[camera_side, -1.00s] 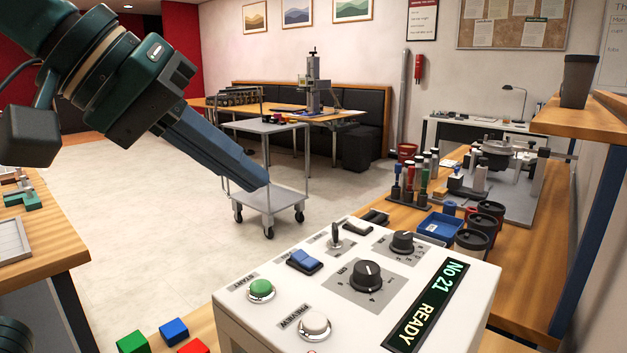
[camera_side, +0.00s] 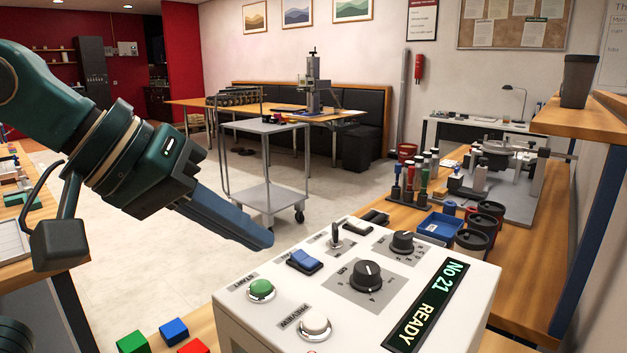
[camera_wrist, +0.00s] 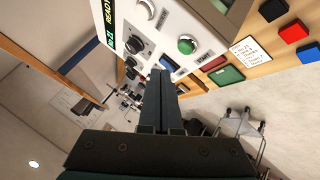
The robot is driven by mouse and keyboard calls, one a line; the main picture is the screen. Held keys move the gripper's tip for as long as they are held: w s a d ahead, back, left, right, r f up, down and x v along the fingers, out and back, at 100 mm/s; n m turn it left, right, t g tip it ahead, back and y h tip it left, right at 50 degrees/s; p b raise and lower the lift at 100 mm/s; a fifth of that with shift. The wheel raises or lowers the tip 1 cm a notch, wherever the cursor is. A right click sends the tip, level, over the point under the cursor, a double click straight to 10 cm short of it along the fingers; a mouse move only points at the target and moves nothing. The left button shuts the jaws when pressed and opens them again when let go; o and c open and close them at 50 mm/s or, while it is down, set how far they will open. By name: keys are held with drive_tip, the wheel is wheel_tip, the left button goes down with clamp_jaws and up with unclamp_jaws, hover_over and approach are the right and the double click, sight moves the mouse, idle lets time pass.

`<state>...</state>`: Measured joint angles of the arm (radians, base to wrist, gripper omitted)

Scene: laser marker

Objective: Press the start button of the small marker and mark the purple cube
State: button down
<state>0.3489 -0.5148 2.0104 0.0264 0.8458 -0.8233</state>
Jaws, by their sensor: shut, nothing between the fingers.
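The small marker's white control panel (camera_side: 235,308) fills the lower middle of the side view. Its green START button (camera_side: 261,290) sits at the panel's left edge, and the display (camera_side: 428,305) reads "No 21 READY". The START button (camera_wrist: 187,45) also shows in the wrist view, to the right of and beyond my fingertips. My gripper (camera_side: 268,241) is shut and empty, pointing down at a slant, and appears above and behind the button, apart from it. Its closed fingers (camera_wrist: 160,76) point up the wrist view. No purple cube is visible in either view.
A white PREVIEW button (camera_side: 314,325), a blue rocker switch (camera_side: 304,260) and knobs (camera_side: 367,276) share the panel. Green (camera_side: 132,342), blue (camera_side: 173,330) and red (camera_side: 194,346) cubes lie left of the marker. A trolley (camera_side: 264,200) stands behind.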

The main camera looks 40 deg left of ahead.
sight(252, 299)
drive_tip(key=shift+f, duration=1.4)
idle(1.0)
drive_tip(key=shift+f, duration=0.4)
drive_tip(key=shift+f, duration=0.45)
idle(0.5)
drive_tip(key=shift+r, duration=0.85)
drive_tip(key=shift+r, duration=2.5)
